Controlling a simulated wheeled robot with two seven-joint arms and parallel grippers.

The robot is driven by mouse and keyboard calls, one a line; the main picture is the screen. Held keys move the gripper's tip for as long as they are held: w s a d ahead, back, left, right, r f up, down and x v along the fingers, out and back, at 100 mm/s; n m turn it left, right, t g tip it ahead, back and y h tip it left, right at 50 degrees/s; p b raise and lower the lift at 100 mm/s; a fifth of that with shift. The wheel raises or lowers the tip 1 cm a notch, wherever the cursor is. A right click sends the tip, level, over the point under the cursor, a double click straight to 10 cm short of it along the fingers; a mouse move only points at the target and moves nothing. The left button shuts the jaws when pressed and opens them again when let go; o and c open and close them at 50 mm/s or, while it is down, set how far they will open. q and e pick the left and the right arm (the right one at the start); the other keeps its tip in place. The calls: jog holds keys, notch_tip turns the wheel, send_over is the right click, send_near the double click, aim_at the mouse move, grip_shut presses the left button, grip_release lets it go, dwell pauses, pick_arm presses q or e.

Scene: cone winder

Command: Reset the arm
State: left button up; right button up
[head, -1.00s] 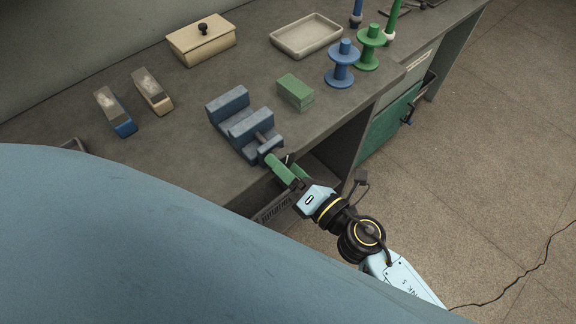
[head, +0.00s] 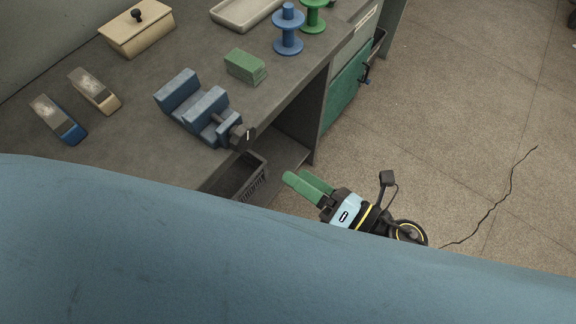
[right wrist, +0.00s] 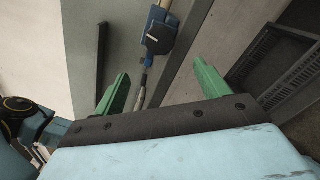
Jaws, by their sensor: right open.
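My right gripper (head: 304,185) is open and empty, with green fingers, over the floor in front of the bench's front edge in the head view. In the right wrist view its two green fingers (right wrist: 160,88) stand wide apart with nothing between them. A blue-grey vise (head: 198,106) sits at the bench's front edge, with its dark handle end (head: 243,136) toward me. The gripper is apart from the vise, below and to its right in the head view. My left gripper is not in view.
On the bench (head: 128,128) are a green block (head: 245,66), a blue spool (head: 288,34), a green spool (head: 313,14), a lidded box (head: 138,28), a pale tray (head: 240,10) and two small planes or brushes (head: 58,119). A dark basket (head: 243,180) sits under the bench. Open floor (head: 430,120) lies right.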

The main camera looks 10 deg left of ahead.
jog(key=shift+s+d, duration=0.1)
jog(key=shift+d, duration=0.1)
dwell(0.5)
